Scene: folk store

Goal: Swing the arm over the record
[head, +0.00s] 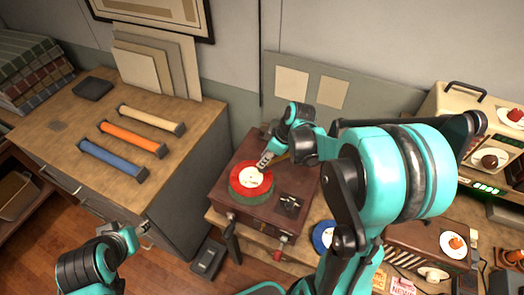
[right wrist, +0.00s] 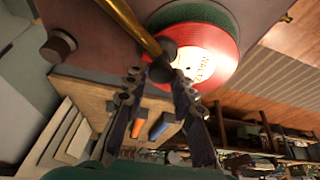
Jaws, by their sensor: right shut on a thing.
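The red record (head: 238,186) with a white label lies on the brown record player (head: 230,205). It also shows in the right wrist view (right wrist: 222,48), with a green rim under it. The brass tone arm (right wrist: 132,24) enters from the top in the right wrist view and ends in a dark head. My right gripper (head: 265,165) is shut on that head (right wrist: 160,72), which overlaps the record in this view. Its height above the record cannot be told. In the head view the gripper and arm mostly hide the tone arm. My left gripper (head: 146,228) is empty-looking, low at left, away from the player.
A wooden cabinet (head: 60,125) at left bears blue, orange and cream rolls. A blue disc (head: 322,236) lies right of the player, partly behind my right arm. A dark knob block (head: 289,204) sits on the player.

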